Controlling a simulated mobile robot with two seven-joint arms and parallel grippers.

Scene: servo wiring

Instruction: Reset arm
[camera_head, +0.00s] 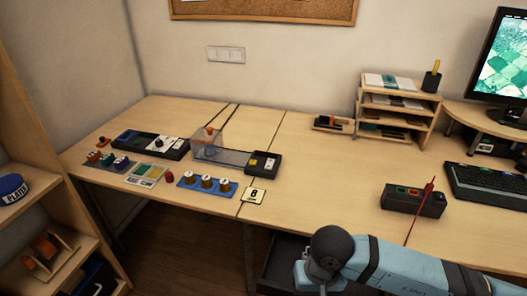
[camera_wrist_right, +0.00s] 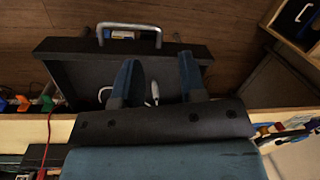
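My right arm (camera_head: 400,268) comes in from the lower right of the head view, with a dark rounded joint above the desk's front edge; its gripper is out of sight there. In the right wrist view my right gripper (camera_wrist_right: 158,82) shows two blue fingers spread apart with nothing held between them. They are over an open dark drawer (camera_wrist_right: 75,85) with a metal handle, and a small pale item shows between them. My left arm and gripper are not in view.
The dark drawer (camera_head: 283,262) stands out under the desk (camera_head: 315,185). A black box (camera_head: 413,200) with a red lead is near the arm. Left are a clear-covered device (camera_head: 208,143), a blue tray of spools (camera_head: 206,187) and a card (camera_head: 252,196). The desk's middle is clear.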

